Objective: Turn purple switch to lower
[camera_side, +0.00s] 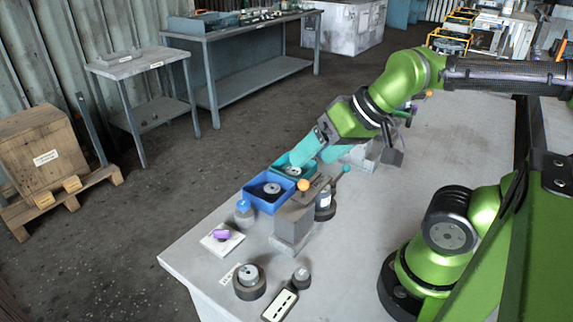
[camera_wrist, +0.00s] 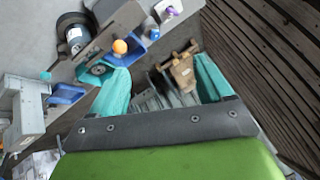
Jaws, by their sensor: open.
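The purple switch (camera_side: 221,234) sits on a pale plate (camera_side: 222,243) near the left front edge of the grey table. It also shows small near the top of the wrist view (camera_wrist: 171,11), where its setting is too small to read. My gripper (camera_side: 318,152) has teal fingers and is above the green tray, behind and to the right of the switch and well apart from it. In the wrist view my gripper (camera_wrist: 165,88) has its fingers spread wide with nothing held between them.
A blue tray (camera_side: 253,204) and a green tray (camera_side: 279,171) lie between my gripper and the switch. A blue-topped bottle (camera_side: 243,211) stands beside the switch. A grey block fixture (camera_side: 292,228) with an orange ball (camera_side: 303,185) stands to its right. A round part (camera_side: 249,283) lies in front.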

